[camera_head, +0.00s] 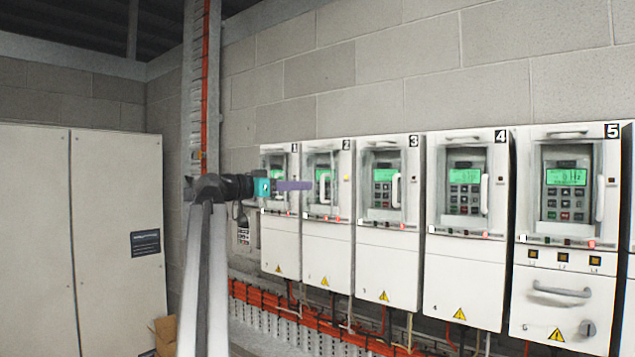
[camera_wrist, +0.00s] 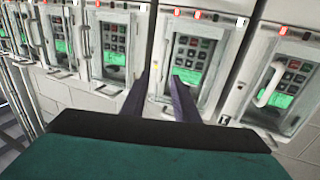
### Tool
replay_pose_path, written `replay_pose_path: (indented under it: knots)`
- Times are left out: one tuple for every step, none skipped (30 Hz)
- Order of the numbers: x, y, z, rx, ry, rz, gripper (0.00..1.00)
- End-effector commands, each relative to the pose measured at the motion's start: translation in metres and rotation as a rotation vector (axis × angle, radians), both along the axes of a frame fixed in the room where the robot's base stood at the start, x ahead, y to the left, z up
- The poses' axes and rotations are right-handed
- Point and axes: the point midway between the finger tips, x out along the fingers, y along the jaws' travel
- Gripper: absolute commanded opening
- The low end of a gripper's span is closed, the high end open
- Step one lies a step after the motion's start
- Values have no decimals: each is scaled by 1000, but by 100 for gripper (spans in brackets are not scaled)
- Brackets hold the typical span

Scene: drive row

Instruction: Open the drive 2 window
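Drive 2 (camera_head: 328,255) is a white cabinet, second from the left in the wall row. Its window (camera_head: 318,168) looks shut over a green display and keypad, with a pale upright handle (camera_head: 324,186) partly behind my fingers. My gripper (camera_head: 306,185) has purple fingers reaching right, in front of drives 1 and 2. In the wrist view, which is upside down, the fingers of my gripper (camera_wrist: 160,76) are apart, near the handle-side edge of what looks like drive 2's window (camera_wrist: 198,55). I see nothing clearly held; contact with the handle cannot be told.
Drive 1 (camera_head: 281,240) is left of drive 2; drive 3 (camera_head: 388,270), drive 4 (camera_head: 465,280) and drive 5 (camera_head: 560,300) stand close by on the right, each with a handled window. Orange cables (camera_head: 330,322) run below. A tall white cabinet (camera_head: 115,230) stands at left.

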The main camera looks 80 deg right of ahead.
Motion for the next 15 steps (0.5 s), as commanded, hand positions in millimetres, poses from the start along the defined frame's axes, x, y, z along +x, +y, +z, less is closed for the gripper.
replay_pose_path:
  knots:
    - [-7, -5, 3, 1, 1, -2, 27]
    - [-10, -8, 3, 0, 1, -2, 27]
    - [-14, -12, 3, 0, 0, -2, 27]
    - [-17, -15, 3, 0, 0, -2, 27]
    - [-20, -18, 3, 0, 0, -2, 27]
    - [-24, -22, 3, -1, -1, -2, 27]
    - [-27, -25, 3, -1, -1, -1, 27]
    - [-30, -27, 3, -1, -1, -1, 27]
    - [-33, -31, 3, -1, -1, -1, 27]
    - [-36, -33, 2, 0, 0, -2, 27]
    - [-38, -35, 2, 0, 0, -2, 27]
    - [-41, -38, 2, 0, 0, -2, 27]
    - [-42, -39, 2, 0, 0, -1, 27]
    - [-44, -41, 2, -1, 1, -1, 27]
    - [-45, -42, 1, -1, 1, 0, 27]
